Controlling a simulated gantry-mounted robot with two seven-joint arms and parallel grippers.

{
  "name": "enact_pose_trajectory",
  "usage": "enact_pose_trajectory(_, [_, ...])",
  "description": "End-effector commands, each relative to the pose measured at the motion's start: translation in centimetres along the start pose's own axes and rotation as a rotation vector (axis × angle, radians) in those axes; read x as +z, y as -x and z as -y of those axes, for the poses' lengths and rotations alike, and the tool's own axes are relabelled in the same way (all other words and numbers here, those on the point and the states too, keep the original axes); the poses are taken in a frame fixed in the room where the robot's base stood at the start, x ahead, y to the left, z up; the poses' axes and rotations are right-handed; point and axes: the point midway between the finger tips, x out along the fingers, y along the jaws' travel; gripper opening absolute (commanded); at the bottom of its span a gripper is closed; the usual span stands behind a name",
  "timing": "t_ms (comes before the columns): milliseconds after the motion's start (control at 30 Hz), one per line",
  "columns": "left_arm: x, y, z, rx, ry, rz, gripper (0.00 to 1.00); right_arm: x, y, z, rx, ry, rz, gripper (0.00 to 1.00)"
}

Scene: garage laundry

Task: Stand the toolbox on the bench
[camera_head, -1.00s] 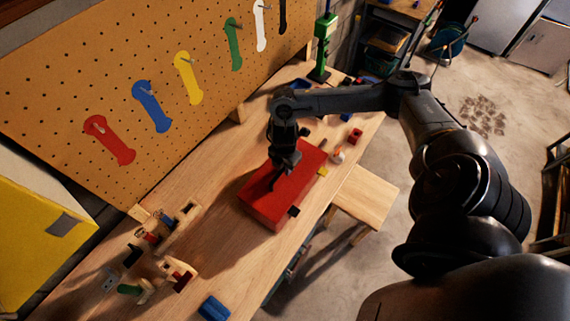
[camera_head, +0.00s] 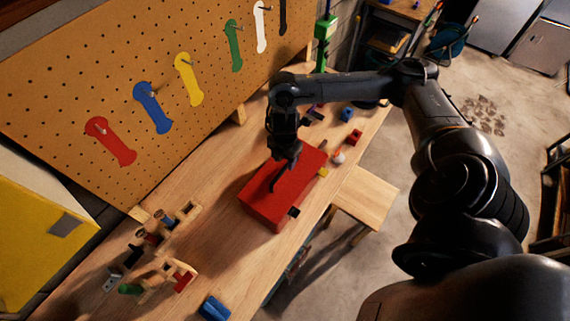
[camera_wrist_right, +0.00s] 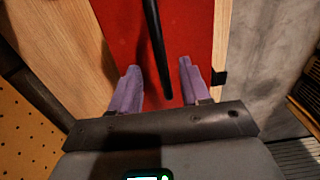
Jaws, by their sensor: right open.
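The red toolbox (camera_head: 272,206) stands on the wooden bench (camera_head: 222,183) near its front edge, with a black handle (camera_head: 280,178) along its top. In the right wrist view its red lid (camera_wrist_right: 190,40) fills the middle, and the handle (camera_wrist_right: 157,50) runs down between my fingers. My right gripper (camera_head: 287,160) is over the far part of the toolbox. Its two purple fingers (camera_wrist_right: 160,90) are open and apart from each other, one on each side of the handle's line. Whether they touch the handle I cannot tell. My left gripper is not in view.
A pegboard (camera_head: 150,70) with coloured hanging tools stands behind the bench. Small wooden racks (camera_head: 165,235) and a blue block (camera_head: 214,307) are at the near end. Small red and blue items (camera_head: 354,137) lie beyond the toolbox. A stool (camera_head: 365,198) stands beside the bench.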

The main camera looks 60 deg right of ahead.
Motion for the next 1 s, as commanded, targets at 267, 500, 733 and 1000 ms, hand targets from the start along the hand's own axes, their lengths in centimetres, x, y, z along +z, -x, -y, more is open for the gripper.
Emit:
enact_pose_trajectory(267, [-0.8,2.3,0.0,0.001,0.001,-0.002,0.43,0.0,4.5,0.0,0.001,0.001,0.001,0.47])
enact_pose_trajectory(500, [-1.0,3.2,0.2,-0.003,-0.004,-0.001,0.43,-0.3,6.2,0.0,0.003,0.006,-0.004,0.47])
enact_pose_trajectory(733, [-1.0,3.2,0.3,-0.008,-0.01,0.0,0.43,-7.9,3.8,-0.9,0.108,0.124,-0.103,0.47])
enact_pose_trajectory(1000, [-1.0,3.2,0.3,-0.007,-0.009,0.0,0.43,-27.6,3.8,0.1,0.438,0.106,-0.438,0.47])
